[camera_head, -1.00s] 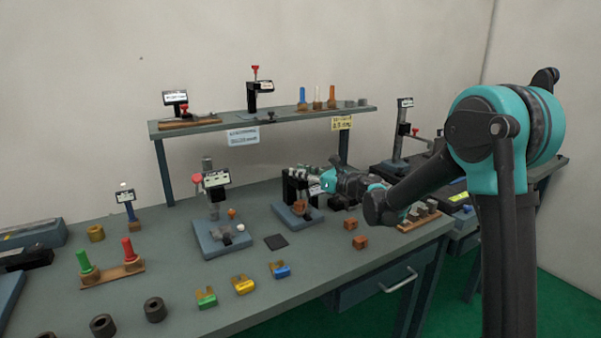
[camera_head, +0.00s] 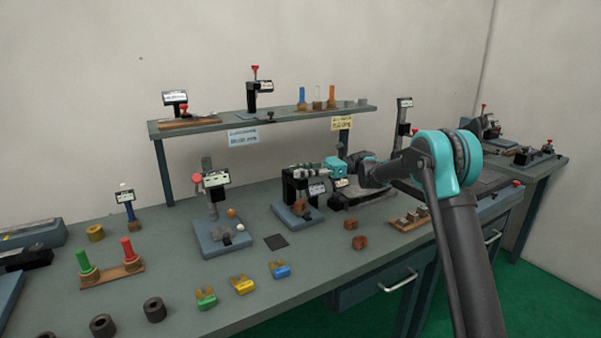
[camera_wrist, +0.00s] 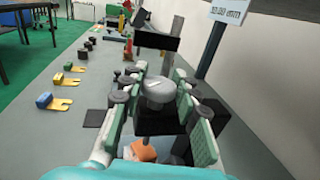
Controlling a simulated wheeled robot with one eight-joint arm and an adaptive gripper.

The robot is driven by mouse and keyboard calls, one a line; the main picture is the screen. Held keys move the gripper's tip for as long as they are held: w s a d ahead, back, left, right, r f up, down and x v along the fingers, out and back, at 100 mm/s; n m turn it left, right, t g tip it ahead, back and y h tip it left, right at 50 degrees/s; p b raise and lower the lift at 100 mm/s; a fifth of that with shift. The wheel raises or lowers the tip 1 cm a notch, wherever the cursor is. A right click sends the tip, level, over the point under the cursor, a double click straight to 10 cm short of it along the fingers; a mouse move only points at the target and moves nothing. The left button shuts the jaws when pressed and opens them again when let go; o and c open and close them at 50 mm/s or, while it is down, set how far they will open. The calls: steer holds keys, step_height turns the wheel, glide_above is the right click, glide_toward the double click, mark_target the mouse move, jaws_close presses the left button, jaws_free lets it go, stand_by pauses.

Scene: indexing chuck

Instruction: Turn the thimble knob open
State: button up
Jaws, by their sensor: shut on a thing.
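The thimble knob (camera_wrist: 157,92) is a grey round knob with a pale mark on its face, between the finger pads of my gripper (camera_wrist: 156,82) in the wrist view. The fingers close on it from both sides. In the head view my gripper (camera_head: 304,171) reaches in from the right to the top of a dark gauge stand (camera_head: 287,190) on a blue-grey base (camera_head: 287,217). The knob is hidden there behind the fingers. A brown block (camera_head: 300,206) sits low on this stand; it also shows below the knob in the wrist view (camera_wrist: 144,150).
Another gauge stand with a red knob (camera_head: 197,178) stands left of my gripper. A dark square pad (camera_head: 276,242), brown cubes (camera_head: 359,242) and coloured clips (camera_head: 243,285) lie in front. A raised shelf (camera_head: 270,117) runs behind. The bench front between clips and cubes is clear.

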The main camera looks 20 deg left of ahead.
steer(key=shift+n+g+h, duration=1)
steer(key=shift+g, duration=0.2)
steer(key=o, duration=1.2)
steer(key=shift+c, duration=0.2)
step_height(320, 180, up, 10)
